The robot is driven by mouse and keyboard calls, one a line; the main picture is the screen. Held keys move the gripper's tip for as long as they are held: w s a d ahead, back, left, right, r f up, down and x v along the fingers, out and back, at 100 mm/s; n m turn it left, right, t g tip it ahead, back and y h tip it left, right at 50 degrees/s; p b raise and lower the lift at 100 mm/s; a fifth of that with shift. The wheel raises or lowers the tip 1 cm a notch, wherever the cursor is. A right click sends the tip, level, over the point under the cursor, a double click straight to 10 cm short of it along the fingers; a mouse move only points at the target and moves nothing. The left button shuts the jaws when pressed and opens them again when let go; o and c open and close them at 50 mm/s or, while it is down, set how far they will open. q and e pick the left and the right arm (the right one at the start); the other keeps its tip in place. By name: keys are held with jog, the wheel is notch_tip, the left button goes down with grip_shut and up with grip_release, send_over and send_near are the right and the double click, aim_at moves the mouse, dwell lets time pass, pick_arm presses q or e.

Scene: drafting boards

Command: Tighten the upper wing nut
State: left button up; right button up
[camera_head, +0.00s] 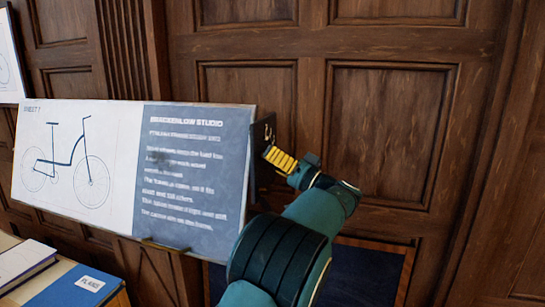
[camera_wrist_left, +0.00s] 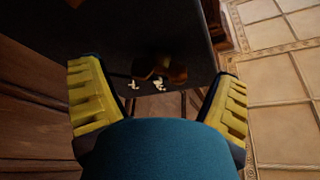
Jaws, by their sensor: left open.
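The drafting board (camera_head: 120,170) stands tilted, its front showing a bicycle drawing and a blue text panel. My left gripper (camera_head: 267,152) is at the board's right edge, its fingers partly behind that edge. In the left wrist view, its yellow-padded fingers (camera_wrist_left: 158,95) are spread wide with nothing between them. Beyond them is a dark panel (camera_wrist_left: 130,35), seemingly the board's back. A brownish shape (camera_wrist_left: 160,68), perhaps a wing nut, shows on it, with small pale pieces below; I cannot tell whether it is the upper one. My right gripper is not in view.
A wood-panelled wall (camera_head: 385,130) stands behind the board. Books (camera_head: 75,285) lie at the lower left. Part of another board (camera_head: 10,60) shows at the left edge. A tiled floor (camera_wrist_left: 280,90) shows in the left wrist view.

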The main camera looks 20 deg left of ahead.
pick_arm(q)
jog(key=shift+a+r, duration=0.1)
jog(key=shift+a, duration=0.2)
jog(key=shift+w, duration=0.1)
jog(key=c, duration=1.2)
